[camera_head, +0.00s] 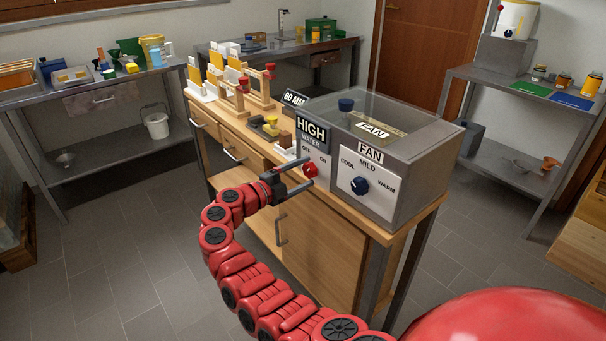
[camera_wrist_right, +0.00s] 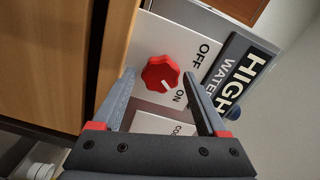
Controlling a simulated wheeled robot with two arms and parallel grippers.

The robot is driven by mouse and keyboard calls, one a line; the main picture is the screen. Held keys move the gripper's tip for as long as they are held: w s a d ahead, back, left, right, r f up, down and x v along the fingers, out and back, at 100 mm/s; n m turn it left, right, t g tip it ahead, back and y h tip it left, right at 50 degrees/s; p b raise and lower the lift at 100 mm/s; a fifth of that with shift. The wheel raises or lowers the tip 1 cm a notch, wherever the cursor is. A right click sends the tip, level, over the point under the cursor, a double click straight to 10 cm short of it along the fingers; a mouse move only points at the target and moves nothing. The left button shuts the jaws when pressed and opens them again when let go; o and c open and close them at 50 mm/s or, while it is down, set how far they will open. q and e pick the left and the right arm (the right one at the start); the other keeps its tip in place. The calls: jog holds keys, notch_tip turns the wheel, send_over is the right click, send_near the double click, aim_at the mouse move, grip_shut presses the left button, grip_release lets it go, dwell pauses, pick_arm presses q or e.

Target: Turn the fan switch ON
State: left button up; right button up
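In the right wrist view the red knob (camera_wrist_right: 160,72) has a white mark that points roughly toward ON. My right gripper (camera_wrist_right: 158,75) is open, its fingers on either side of the knob; I cannot tell whether they touch it. In the head view the right gripper (camera_head: 308,172) is at the knob. My left gripper is not in view.
A HIGH WATER sign (camera_head: 312,133) stands just above the red knob. The box sits on a wooden cabinet (camera_head: 320,247). Wooden stands with red knobs (camera_head: 244,85) are farther back. Side tables (camera_head: 92,82) hold containers. The floor left of the cabinet is clear.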

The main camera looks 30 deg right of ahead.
jog(key=shift+o, duration=0.4)
jog(key=s+a+b, duration=0.1)
jog(key=a, duration=1.6)
jog(key=shift+s+a, duration=0.15)
jog(key=shift+a, duration=0.05)
jog(key=shift+s+d, duration=0.1)
